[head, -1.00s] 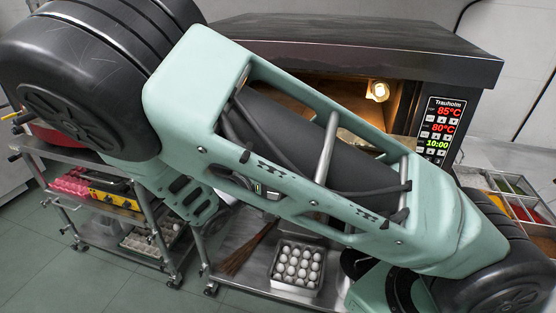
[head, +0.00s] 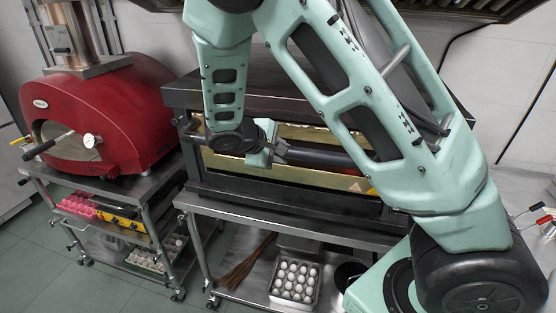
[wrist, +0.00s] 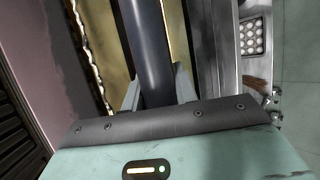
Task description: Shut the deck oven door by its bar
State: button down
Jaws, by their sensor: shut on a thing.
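The deck oven (head: 185,97) is the wide dark oven on the steel stand in the head view, partly behind my arm. Its door (head: 310,179) shows as a brass-coloured panel with a dark frame across the front. The dark round bar (head: 325,157) runs along the door. My gripper (head: 281,150) is shut on the bar, left of its middle. In the wrist view the bar (wrist: 145,40) passes between the two fingers of my gripper (wrist: 158,88), with brass panel on both sides. My arm hides the oven's right side, and I cannot tell whether the door is fully closed.
A red domed oven (head: 125,110) stands on a cart to the left. Below the deck oven, a tray of eggs (head: 295,281) and a brush (head: 245,262) lie on the stand's lower shelf. Green floor (head: 60,270) is clear at lower left.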

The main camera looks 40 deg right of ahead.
jog(key=shift+w+d+r, duration=0.45)
jog(key=shift+d+r, duration=0.05)
jog(key=shift+d, duration=0.1)
jog(key=c, duration=1.1)
grip_release()
jog(key=shift+a, duration=0.1)
jog(key=b+v, duration=0.4)
jog(key=v, duration=1.3)
jog(key=shift+a, duration=0.2)
